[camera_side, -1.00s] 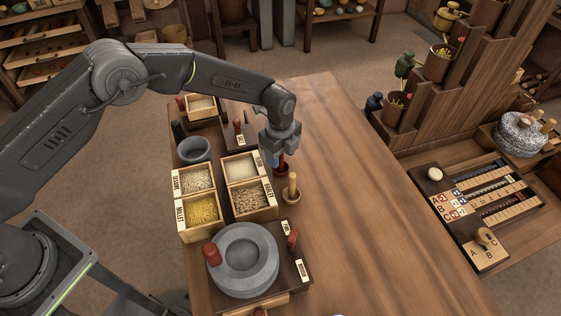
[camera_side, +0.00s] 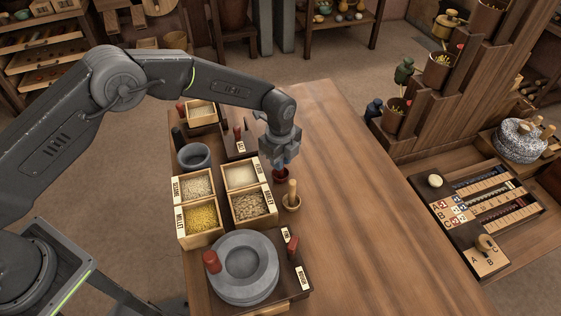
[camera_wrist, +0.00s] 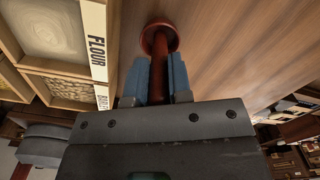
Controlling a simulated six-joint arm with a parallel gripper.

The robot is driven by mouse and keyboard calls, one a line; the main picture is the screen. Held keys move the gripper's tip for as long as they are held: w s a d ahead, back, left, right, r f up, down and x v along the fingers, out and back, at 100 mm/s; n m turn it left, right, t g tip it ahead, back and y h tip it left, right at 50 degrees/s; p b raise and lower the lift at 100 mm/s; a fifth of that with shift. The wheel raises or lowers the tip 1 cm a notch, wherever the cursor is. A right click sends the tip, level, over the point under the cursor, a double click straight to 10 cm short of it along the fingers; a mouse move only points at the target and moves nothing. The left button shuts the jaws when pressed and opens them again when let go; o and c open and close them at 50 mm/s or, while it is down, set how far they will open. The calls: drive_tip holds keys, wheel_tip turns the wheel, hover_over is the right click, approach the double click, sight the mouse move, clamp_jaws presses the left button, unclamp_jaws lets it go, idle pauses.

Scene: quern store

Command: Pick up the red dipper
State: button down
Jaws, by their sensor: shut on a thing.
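The red dipper (camera_wrist: 159,72) shows in the wrist view, with its round red end (camera_wrist: 158,37) pointing away from me and its stem between my blue fingers. My gripper (camera_wrist: 161,80) is shut on this stem. In the side view my gripper (camera_side: 282,165) points down just right of the grain boxes, and only the dipper's dark red lower end (camera_side: 281,176) shows below it. My fingers hide the rest. I cannot tell whether the dipper touches the table.
Close in front stands a wooden cup with an upright handle (camera_side: 291,197). Left are labelled grain boxes (camera_side: 247,187), a grey bowl (camera_side: 194,156) and a round stone quern (camera_side: 268,272) with red handles nearby. The table to the right (camera_side: 350,190) is clear.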

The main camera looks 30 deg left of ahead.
wheel_tip(320, 180, up, 4)
drive_tip(key=shift+r, duration=0.1)
drive_tip(key=s+a+r, duration=0.1)
drive_tip(key=a+r, duration=0.5)
drive_tip(key=a, duration=0.5)
drive_tip(key=s+d, duration=0.3)
drive_tip(key=s, duration=0.4)
drive_tip(key=shift+w+d+f, duration=0.1)
drive_tip(key=shift+w+f, duration=0.05)
drive_tip(key=shift+f, duration=2.1)
drive_tip(key=shift+w+d+f, duration=0.1)
drive_tip(key=shift+f, duration=2.15)
wheel_tip(320, 180, up, 8)
